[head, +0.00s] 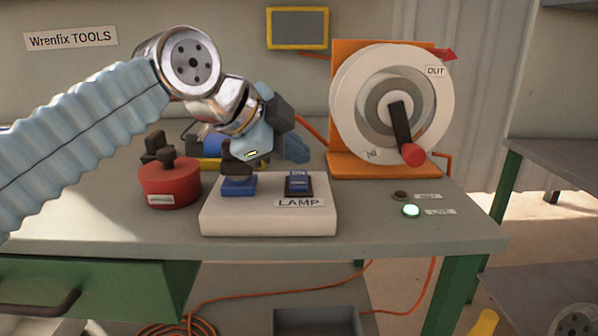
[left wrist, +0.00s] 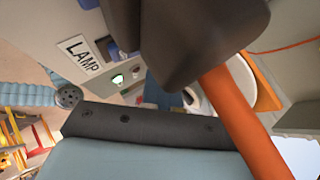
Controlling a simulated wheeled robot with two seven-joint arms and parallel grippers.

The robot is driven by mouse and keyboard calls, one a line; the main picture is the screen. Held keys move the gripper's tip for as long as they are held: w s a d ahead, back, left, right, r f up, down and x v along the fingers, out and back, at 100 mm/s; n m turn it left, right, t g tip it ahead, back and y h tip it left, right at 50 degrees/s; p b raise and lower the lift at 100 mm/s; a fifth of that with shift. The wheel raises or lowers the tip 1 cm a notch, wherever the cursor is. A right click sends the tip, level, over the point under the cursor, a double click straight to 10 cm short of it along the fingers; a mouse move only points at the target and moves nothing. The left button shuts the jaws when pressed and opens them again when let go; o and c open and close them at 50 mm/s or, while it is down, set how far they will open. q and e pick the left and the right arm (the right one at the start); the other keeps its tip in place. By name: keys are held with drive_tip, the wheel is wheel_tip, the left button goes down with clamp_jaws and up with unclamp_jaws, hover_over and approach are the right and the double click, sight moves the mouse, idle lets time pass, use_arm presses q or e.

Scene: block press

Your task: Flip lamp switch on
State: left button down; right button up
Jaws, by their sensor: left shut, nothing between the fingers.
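The lamp switch box (head: 262,218) is a white block on the bench with a LAMP label (head: 299,203). A blue rocker switch (head: 298,183) in a dark frame sits on its top right, above the label. A second blue piece (head: 239,187) sits on its top left. My left gripper (head: 238,163) is shut and empty, with its dark fingers just above the left blue piece; I cannot tell whether they touch it. The LAMP label also shows in the left wrist view (left wrist: 82,55), where the dark fingers (left wrist: 195,40) hide much of the box top. My right gripper is not in view.
A red round object (head: 168,186) with a dark knob stands left of the box. A large white wheel (head: 345,115) with a red-tipped handle stands behind right on an orange mount. The bench front is clear.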

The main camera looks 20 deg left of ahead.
sight(294, 180)
use_arm(q)
drive_tip(key=shift+f, duration=0.1)
idle(0.7)
drive_tip(key=shift+w+f+b, duration=0.1)
drive_tip(key=shift+f+b, duration=0.2)
drive_tip(key=shift+b, duration=0.05)
drive_tip(key=shift+f+b, duration=0.3)
drive_tip(key=shift+f, duration=0.1)
idle(0.5)
drive_tip(key=shift+r, duration=0.15)
drive_tip(key=shift+r+p, duration=0.7)
drive_tip(key=shift+r, duration=0.1)
drive_tip(key=r+p, duration=0.3)
drive_tip(key=s+r+p, duration=0.1)
drive_tip(key=r, duration=0.1)
drive_tip(key=shift+d, duration=0.1)
drive_tip(key=shift+f, duration=0.15)
